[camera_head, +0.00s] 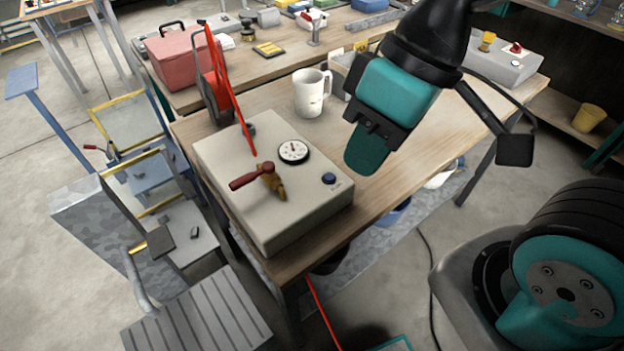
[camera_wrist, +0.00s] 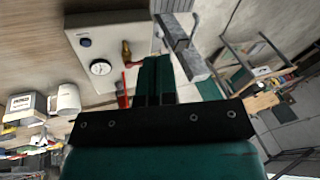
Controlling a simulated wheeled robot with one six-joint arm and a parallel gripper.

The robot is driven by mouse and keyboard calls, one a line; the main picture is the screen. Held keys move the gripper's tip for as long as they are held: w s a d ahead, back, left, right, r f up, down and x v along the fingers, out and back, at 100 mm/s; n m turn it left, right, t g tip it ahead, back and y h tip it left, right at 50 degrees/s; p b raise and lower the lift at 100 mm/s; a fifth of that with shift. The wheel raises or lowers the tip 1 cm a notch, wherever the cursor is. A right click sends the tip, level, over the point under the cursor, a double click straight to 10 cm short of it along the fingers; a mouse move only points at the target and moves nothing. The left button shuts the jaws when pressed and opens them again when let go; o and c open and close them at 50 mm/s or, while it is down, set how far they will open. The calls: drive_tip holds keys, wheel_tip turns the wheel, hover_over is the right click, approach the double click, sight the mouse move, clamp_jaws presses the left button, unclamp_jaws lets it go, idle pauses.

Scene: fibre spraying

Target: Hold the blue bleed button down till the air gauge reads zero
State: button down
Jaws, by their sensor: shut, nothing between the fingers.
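The blue bleed button (camera_head: 329,178) sits on the sloping top of a pale grey control box (camera_head: 232,160) on the wooden bench. It also shows in the wrist view (camera_wrist: 85,42). The round white air gauge (camera_head: 293,151) is on the same face, and it shows in the wrist view (camera_wrist: 100,67). Its needle is too small to read. A brass valve with a red handle (camera_head: 252,177) stands beside the gauge. My gripper (camera_head: 366,158) is shut and empty, above the bench to the right of the box, apart from the button. Its fingers show in the wrist view (camera_wrist: 154,80).
A white mug (camera_head: 310,92) stands behind the box. A red hose reel (camera_head: 213,95) stands at the bench's left, its hose running to the box. A red toolbox (camera_head: 183,55) is further back. Bare bench lies right of the box.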

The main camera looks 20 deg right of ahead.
drive_tip(key=n+t+h+p, duration=0.4)
drive_tip(key=n+h+p, duration=0.3)
drive_tip(key=h+p, duration=0.65)
hover_over(330, 178)
wheel_tip(330, 178, down, 13)
drive_tip(key=shift+y, duration=0.45)
wheel_tip(330, 178, down, 9)
drive_tip(key=b, duration=0.6)
drive_tip(key=shift+r+b, duration=0.15)
drive_tip(key=shift+b, duration=0.15)
drive_tip(key=shift+f+b, duration=0.3)
drive_tip(key=shift+f, duration=0.1)
